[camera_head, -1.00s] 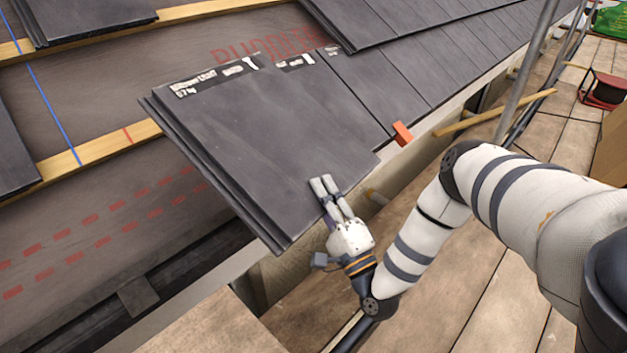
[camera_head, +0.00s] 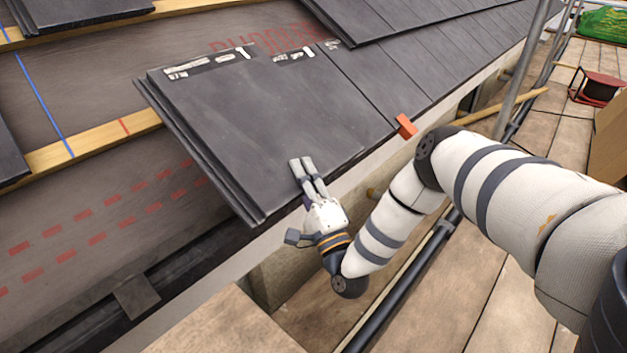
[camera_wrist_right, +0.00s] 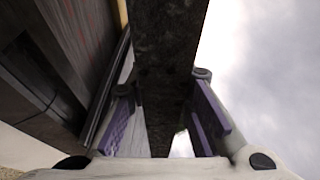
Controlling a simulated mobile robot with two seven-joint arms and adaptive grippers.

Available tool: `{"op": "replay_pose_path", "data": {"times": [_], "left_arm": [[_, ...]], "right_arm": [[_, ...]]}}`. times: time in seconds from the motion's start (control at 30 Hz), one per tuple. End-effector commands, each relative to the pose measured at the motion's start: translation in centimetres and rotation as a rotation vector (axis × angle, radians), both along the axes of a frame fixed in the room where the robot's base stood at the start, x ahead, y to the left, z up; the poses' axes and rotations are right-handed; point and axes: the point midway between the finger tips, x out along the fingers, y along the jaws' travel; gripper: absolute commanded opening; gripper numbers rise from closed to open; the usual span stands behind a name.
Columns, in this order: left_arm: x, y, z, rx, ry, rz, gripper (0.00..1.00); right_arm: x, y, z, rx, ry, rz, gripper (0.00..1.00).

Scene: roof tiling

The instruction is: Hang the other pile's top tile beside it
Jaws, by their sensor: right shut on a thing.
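A dark grey roof tile (camera_head: 250,130) with white labels along its top edge lies over the eave end of the roof. Its left side covers part of the timber batten (camera_head: 95,145). Its right side is next to the hung tiles (camera_head: 370,88) of the same row; I cannot tell whether it touches them or rests on the batten. My right gripper (camera_head: 302,165) is shut on the tile's lower part. In the right wrist view the tile's dark edge (camera_wrist_right: 168,70) runs between the purple finger pads. My left gripper is not in view.
Other dark tiles lie at upper left (camera_head: 85,12) and left edge (camera_head: 8,155). More tiles (camera_head: 400,15) cover the roof above. An orange block (camera_head: 405,126) sits at the eave edge. A scaffold pole (camera_head: 515,80) and wooden boards (camera_head: 480,285) lie right of the roof.

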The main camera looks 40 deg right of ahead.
Motion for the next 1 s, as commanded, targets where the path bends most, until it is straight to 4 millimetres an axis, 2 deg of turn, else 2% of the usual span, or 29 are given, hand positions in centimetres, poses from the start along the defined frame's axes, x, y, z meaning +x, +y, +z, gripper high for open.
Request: {"op": "replay_pose_path", "data": {"times": [0.2, 0.5, 1.0], "left_arm": [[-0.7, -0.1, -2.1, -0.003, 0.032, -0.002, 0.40], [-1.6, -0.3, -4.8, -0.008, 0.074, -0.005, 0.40], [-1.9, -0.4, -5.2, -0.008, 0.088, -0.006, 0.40]], "right_arm": [[2.9, 0.3, -1.5, 0.000, -0.003, 0.001, 0.00], [5.0, 0.4, -4.6, 0.000, -0.004, 0.000, 0.00], [5.8, 0.5, -5.1, 0.000, -0.009, 0.001, 0.00]]}}
